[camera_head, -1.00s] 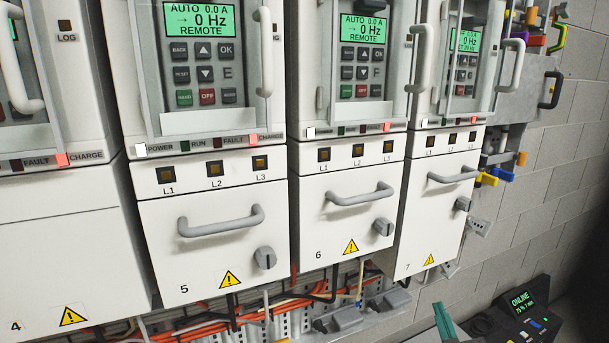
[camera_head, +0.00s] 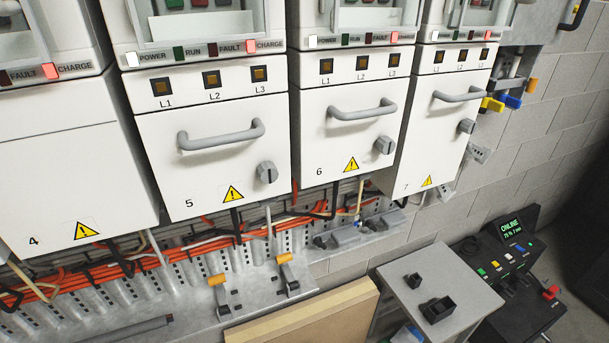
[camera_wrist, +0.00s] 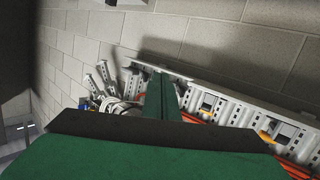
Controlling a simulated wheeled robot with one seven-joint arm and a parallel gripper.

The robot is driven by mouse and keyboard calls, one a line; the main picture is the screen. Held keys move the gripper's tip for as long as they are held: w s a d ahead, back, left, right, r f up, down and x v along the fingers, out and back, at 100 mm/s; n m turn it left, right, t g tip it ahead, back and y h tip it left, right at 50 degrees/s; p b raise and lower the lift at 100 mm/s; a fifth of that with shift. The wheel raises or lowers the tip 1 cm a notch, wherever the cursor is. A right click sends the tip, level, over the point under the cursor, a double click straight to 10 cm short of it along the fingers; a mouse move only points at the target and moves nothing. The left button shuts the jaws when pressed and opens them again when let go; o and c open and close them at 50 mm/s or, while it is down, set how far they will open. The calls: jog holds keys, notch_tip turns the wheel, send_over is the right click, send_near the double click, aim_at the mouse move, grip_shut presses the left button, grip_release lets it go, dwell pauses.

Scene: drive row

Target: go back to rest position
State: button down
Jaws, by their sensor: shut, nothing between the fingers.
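My gripper (camera_wrist: 160,82) shows in the wrist view as dark green fingers standing close together above a wide green and black body. It is shut, with nothing seen between the fingers. It is apart from the grey rail (camera_wrist: 210,95) and the block wall (camera_wrist: 190,35) behind it. The gripper is not in the head view. No marked rest position shows.
White drive cabinets 5 (camera_head: 215,165), 6 (camera_head: 345,140) and 7 (camera_head: 440,120) line the wall. Orange cables (camera_head: 100,275) run below them. A grey stand (camera_head: 405,290), a wooden board (camera_head: 305,320) and a black control console (camera_head: 510,260) stand at lower right.

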jog(key=s+a+r+y, duration=0.1)
jog(key=s+a, duration=0.2)
jog(key=s, duration=0.4)
jog(key=s+a+r+y, duration=0.1)
jog(key=s+a, duration=0.2)
jog(key=s, duration=0.4)
jog(key=s+a+r+n+y, duration=0.1)
jog(key=s+a, duration=0.3)
jog(key=s, duration=0.4)
jog(key=shift+r, duration=0.5)
jog(key=shift+s, duration=0.1)
